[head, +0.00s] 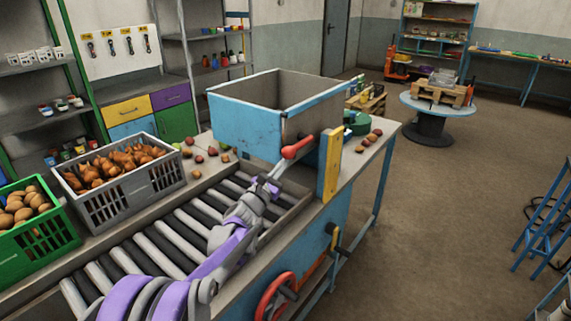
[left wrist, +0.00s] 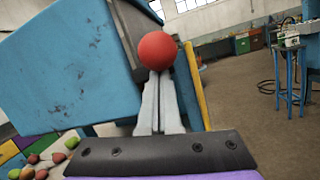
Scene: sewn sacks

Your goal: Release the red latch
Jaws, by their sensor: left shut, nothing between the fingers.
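The red latch (head: 297,147) is a short red handle with a rounded end on the front corner of a blue hopper (head: 243,130). In the left wrist view its red ball end (left wrist: 157,50) is straight ahead of the fingers. My left gripper (head: 282,168) is just below the latch, above the roller conveyor. Its fingers are shut together and empty, also in the left wrist view (left wrist: 158,76). The tips overlap the lower edge of the ball there; I cannot tell whether they touch it. My right gripper is not in view.
A yellow upright board (head: 329,165) stands right of the latch. The roller conveyor (head: 160,243) runs under my left arm. A grey crate of onions (head: 157,184) and a green crate of potatoes (head: 55,236) stand left. Loose produce lies around the hopper. A red handwheel (head: 270,300) is at the front.

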